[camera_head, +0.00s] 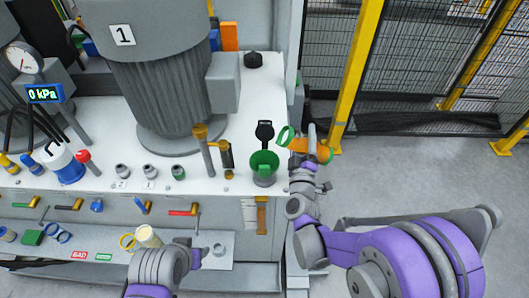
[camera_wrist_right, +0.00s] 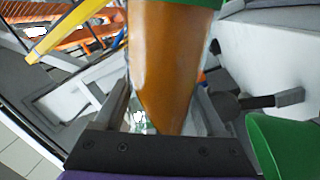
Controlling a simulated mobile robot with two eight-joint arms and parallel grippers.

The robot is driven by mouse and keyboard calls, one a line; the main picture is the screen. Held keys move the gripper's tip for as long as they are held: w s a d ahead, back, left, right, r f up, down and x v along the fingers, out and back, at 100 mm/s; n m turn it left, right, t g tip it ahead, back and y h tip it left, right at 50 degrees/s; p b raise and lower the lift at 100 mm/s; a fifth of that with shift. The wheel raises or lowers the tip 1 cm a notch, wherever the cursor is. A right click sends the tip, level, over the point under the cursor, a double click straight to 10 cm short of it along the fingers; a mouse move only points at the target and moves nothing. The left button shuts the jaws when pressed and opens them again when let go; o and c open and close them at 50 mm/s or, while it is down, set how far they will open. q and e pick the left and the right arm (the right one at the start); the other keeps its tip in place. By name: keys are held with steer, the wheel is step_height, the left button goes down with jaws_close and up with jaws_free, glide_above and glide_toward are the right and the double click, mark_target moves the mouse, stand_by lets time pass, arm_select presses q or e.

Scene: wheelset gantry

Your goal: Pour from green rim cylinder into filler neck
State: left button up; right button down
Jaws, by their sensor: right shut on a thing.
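The green rim cylinder (camera_head: 318,151) is amber and lies tilted nearly on its side, its green-rimmed mouth pointing left. My right gripper (camera_head: 308,143) is shut around its body. In the right wrist view the cylinder (camera_wrist_right: 172,60) stands between the fingers of the right gripper (camera_wrist_right: 165,105). The filler neck (camera_head: 264,166) is a green funnel at the bench's right front corner; the cylinder's mouth is above and right of it, apart. Its green edge shows in the wrist view (camera_wrist_right: 285,145). My left gripper (camera_head: 185,252) is low over the front shelf; its fingers are unclear.
A black open cap (camera_head: 265,131) stands behind the funnel. Brown posts (camera_head: 226,158) stand left of it. A cream cylinder (camera_head: 148,237) and yellow ring (camera_head: 127,241) are by my left arm. A large motor (camera_head: 160,90) fills the back. A yellow fence post (camera_head: 355,75) rises behind the right arm.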

steer(key=shift+r+n+y+p, duration=0.3)
steer(key=shift+r+n+p, duration=0.75)
steer(key=shift+n, duration=0.45)
stand_by(2.1)
